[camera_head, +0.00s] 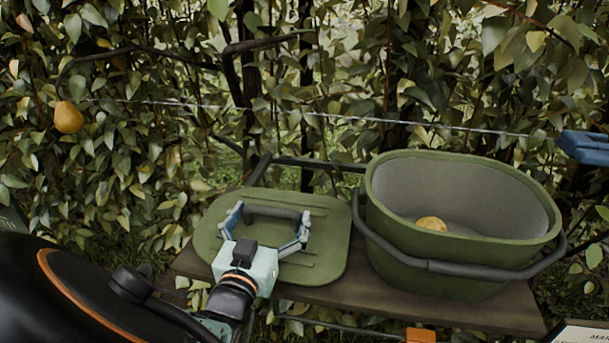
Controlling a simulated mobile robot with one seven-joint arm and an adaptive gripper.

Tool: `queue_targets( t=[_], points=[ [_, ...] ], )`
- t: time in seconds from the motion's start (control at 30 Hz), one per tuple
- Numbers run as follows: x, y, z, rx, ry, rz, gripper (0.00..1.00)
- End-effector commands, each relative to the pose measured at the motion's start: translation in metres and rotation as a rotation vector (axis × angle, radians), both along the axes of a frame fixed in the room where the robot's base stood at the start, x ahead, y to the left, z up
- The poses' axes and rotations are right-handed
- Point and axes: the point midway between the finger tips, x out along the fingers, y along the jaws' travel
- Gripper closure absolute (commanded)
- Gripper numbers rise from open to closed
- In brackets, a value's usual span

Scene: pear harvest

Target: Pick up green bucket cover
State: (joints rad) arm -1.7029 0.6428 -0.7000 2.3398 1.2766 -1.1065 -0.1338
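The green bucket cover (326,262) lies flat on a wooden board, left of the bucket. It has a dark raised handle (272,213) across its upper part. My gripper (271,221) is over the cover, with its two fingers spread wide, one near each end of the handle. It looks open. I cannot tell whether the fingers touch the handle. The gripper body hides part of the cover's front left. The green bucket (450,257) stands upright and uncovered to the right, with a yellow pear (431,224) inside and a dark carrying handle hanging across its front.
The wooden board (395,298) supports the cover and bucket. A pear (68,117) hangs at the left among dense leaves and branches behind the board. A blue object (585,147) is at the right edge. An orange item (420,335) shows at the bottom.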

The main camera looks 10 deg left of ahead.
Motion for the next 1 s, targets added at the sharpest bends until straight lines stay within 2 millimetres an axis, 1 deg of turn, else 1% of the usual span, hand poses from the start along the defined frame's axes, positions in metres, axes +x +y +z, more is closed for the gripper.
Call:
queue_targets(
  t=[0.03, 0.2, 0.47, 0.67, 0.77, 1.0],
  points=[
    [0.000, 0.000, 0.000, 0.000, 0.000, 0.000, 0.19],
    [0.000, 0.000, 0.000, 0.000, -0.001, 0.000, 0.36],
    [0.000, 0.000, 0.001, 0.000, -0.001, 0.000, 0.36],
    [-0.003, 0.000, 0.009, 0.000, 0.000, -0.001, 0.36],
    [-0.004, 0.000, 0.021, 0.004, 0.000, -0.001, 0.36],
    [-0.004, 0.000, 0.058, 0.004, 0.000, -0.001, 0.36]
  ],
)
